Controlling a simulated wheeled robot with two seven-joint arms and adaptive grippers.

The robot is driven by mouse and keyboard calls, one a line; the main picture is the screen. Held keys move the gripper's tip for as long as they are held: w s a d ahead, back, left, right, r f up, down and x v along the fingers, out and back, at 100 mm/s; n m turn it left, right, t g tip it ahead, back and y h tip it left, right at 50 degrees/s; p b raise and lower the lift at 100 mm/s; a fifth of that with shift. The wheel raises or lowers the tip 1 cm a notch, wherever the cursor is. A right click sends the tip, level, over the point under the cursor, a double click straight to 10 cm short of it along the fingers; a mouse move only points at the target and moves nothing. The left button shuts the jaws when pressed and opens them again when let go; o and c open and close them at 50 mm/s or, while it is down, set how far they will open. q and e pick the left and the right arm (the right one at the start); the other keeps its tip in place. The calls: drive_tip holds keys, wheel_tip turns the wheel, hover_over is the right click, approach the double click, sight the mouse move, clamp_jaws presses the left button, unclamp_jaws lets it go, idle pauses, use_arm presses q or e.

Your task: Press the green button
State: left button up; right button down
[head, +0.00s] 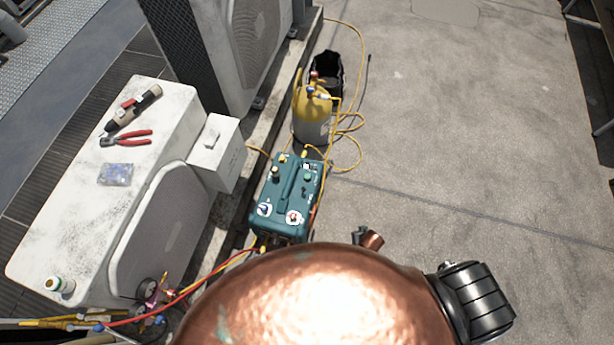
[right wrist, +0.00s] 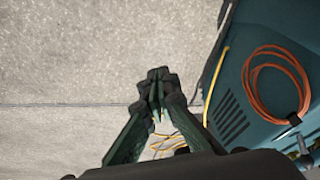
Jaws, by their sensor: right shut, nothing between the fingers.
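The teal machine (head: 288,190) stands on the ground in the middle of the head view. Its top carries a dark handle and several small knobs and controls, including a blue-marked dial (head: 264,209) and a red-marked dial (head: 294,217). They are too small for me to tell which is the green button. In the right wrist view the teal machine's side (right wrist: 240,75) shows at the right, with vent slots and an orange coiled cable. My right gripper (right wrist: 158,80) is shut and empty, apart from the machine's side. My left gripper is not in view.
A yellow-topped cylinder (head: 312,110) with yellow hoses stands behind the machine, near a black bag (head: 327,68). A white condenser unit (head: 85,215) with pliers (head: 126,138) on top is at the left. Red and yellow hoses run in front. The concrete at the right is clear.

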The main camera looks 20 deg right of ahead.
drive_tip(key=w+a+r+m+t+b, duration=0.1)
drive_tip(key=w+a+r+m+b, duration=0.2)
drive_tip(key=w, duration=0.8)
drive_tip(key=w+a+r+t+b, duration=0.25)
drive_tip(key=w+r, duration=0.25)
drive_tip(key=w, duration=0.5)
wheel_tip(320, 180, up, 11)
drive_tip(key=m+t+b, duration=0.2)
drive_tip(key=m, duration=0.1)
hover_over(308, 177)
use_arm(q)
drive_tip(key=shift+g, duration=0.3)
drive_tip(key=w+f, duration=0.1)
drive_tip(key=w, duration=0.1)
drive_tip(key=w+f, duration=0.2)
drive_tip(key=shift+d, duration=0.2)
use_arm(e)
drive_tip(key=shift+f+g+y, duration=0.15)
drive_tip(key=shift+g+y, duration=0.1)
drive_tip(key=shift+y, duration=0.15)
